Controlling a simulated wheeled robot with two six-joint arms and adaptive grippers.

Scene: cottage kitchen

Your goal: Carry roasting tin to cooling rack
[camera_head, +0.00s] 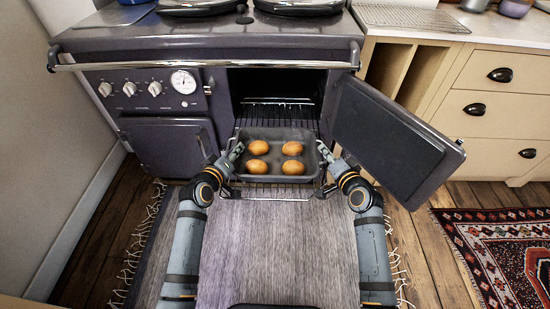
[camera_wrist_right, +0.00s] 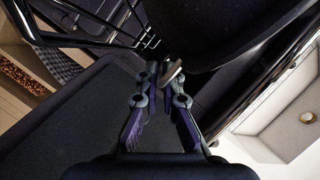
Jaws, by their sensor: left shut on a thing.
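The dark roasting tin (camera_head: 276,178) holds several round golden-brown potatoes (camera_head: 256,147). It sits level on a wire oven shelf at the mouth of the open oven. My left gripper (camera_head: 237,150) is shut on the tin's left end. My right gripper (camera_head: 326,157) is at the tin's right end. In the right wrist view, the right fingers (camera_wrist_right: 160,85) stand either side of a small metal handle piece (camera_wrist_right: 173,72); whether they grip it is unclear. The cooling rack (camera_head: 410,17) lies on the pale counter at the upper right, with nothing on it.
The oven door (camera_head: 390,135) stands open on the right, beside my right arm. A rail (camera_head: 205,66) crosses the range front above the oven opening. Lidded hotplates (camera_head: 298,5) are on top. Pale drawers (camera_head: 500,105) stand below the counter. A grey rug (camera_head: 280,245) covers the floor in front.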

